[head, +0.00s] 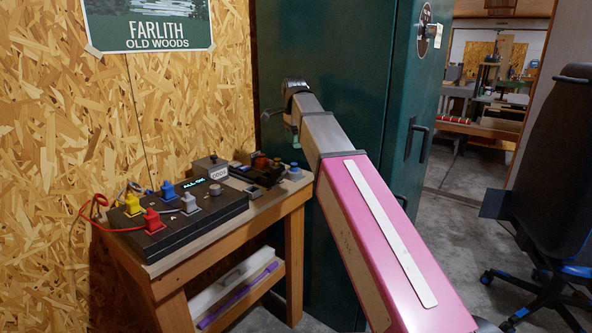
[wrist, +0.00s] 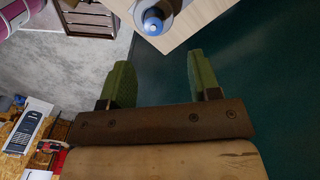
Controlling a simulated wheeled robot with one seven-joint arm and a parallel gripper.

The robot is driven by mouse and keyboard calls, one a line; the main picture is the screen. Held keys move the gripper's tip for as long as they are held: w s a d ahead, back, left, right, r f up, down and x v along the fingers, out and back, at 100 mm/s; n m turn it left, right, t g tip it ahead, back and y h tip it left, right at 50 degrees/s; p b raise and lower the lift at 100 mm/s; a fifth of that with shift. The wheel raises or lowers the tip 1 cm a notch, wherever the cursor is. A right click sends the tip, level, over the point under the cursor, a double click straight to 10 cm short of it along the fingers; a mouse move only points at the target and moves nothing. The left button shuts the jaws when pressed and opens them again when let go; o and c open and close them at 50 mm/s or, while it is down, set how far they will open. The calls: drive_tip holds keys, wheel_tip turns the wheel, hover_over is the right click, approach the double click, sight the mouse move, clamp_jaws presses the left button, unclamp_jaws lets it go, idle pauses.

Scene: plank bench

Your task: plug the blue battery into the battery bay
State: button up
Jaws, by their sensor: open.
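What looks like the blue battery, a grey piece with a blue top, stands at the right end of the bench in the head view (head: 294,171). In the wrist view the blue battery (wrist: 154,22) is near the plank's edge, beyond my fingertips and apart from them. My gripper (wrist: 158,65) has its two green fingers spread with nothing between them. In the head view my gripper (head: 291,130) hangs above the bench's right end, partly hidden by my arm. A low black holder (head: 258,176) behind the panel may be the battery bay; its slots are too small to make out.
A black panel (head: 190,217) with yellow, blue, red and grey plugs and a lit display fills the bench's front. A grey box (head: 211,167) with a display stands behind it. A green cabinet (head: 330,60) stands close behind my gripper. A chair (head: 556,160) is far right.

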sight(294, 163)
wheel_tip(294, 163, down, 3)
drive_tip(key=shift+f, duration=0.1)
drive_tip(key=shift+s+a+f, duration=0.1)
drive_tip(key=shift+s+f, duration=0.15)
drive_tip(key=shift+f, duration=0.2)
drive_tip(key=f, duration=0.4)
drive_tip(key=shift+s, duration=0.2)
clamp_jaws()
